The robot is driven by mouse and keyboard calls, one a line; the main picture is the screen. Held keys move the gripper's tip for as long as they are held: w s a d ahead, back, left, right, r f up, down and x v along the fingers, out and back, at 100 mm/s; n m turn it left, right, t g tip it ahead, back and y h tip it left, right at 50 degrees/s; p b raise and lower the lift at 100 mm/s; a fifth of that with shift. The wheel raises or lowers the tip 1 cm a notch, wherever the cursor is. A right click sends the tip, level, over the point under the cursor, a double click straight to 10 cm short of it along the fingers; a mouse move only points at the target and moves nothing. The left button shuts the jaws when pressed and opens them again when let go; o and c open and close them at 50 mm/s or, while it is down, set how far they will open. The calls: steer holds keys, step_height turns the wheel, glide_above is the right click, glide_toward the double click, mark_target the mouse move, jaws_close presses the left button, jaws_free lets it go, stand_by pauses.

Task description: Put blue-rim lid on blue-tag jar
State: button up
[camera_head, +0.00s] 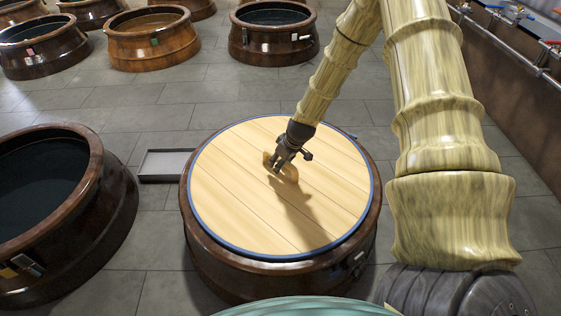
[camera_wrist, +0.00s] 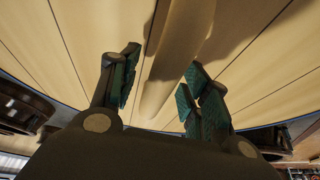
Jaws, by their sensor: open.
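The blue-rim lid (camera_head: 235,215) is a round disc of pale wooden planks with a blue edge. It lies flat on top of a dark brown jar (camera_head: 230,275) in the middle of the head view and covers its mouth. A curved wooden handle (camera_head: 290,172) stands at the lid's middle. My gripper (camera_head: 277,168) is at this handle, pointing down. In the wrist view its two fingers (camera_wrist: 158,90) are apart, with the handle (camera_wrist: 175,70) between them. A small pale tag shows on the covered jar's right side; I see no clearly blue tag.
An open jar (camera_head: 100,205) stands at the left. A grey tray (camera_head: 163,164) lies on the floor between it and the covered jar. Several open jars, including a dark one (camera_head: 272,58), stand at the back. Pipes (camera_head: 510,45) run along the right wall. Tiled floor behind the lid is clear.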

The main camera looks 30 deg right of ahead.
steer(key=shift+v, duration=5.9)
